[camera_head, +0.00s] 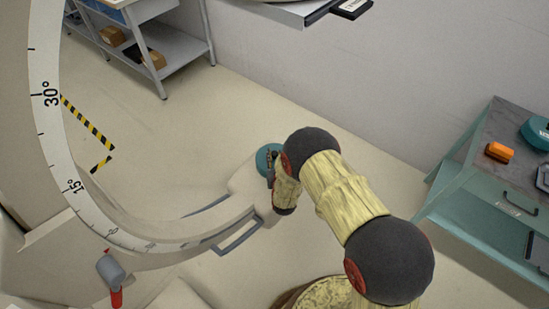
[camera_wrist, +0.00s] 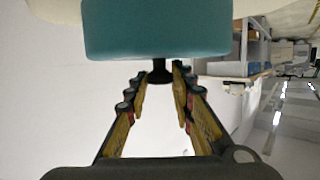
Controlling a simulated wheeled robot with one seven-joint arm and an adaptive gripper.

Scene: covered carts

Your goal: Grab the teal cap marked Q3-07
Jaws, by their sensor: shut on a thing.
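A round teal cap (camera_head: 267,155) sits at the end of the large pale curved arm (camera_head: 240,190), in the middle of the head view. In the wrist view the teal cap (camera_wrist: 155,28) fills the top, with a short black stem (camera_wrist: 160,70) below it. My gripper (camera_head: 272,172) is at the cap, partly hidden by my wrist. In the wrist view my gripper's fingers (camera_wrist: 160,80) are on either side of the black stem, shut on it. The cap appears still against the pale body behind it. No marking is readable on it.
A teal cart (camera_head: 470,190) at the right bears an orange object (camera_head: 499,152) and another round teal piece (camera_head: 537,133). A grey shelf (camera_head: 175,50) with boxes stands at the back left. Black-yellow tape (camera_head: 88,122) marks the floor. Open floor lies behind the curved arm.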

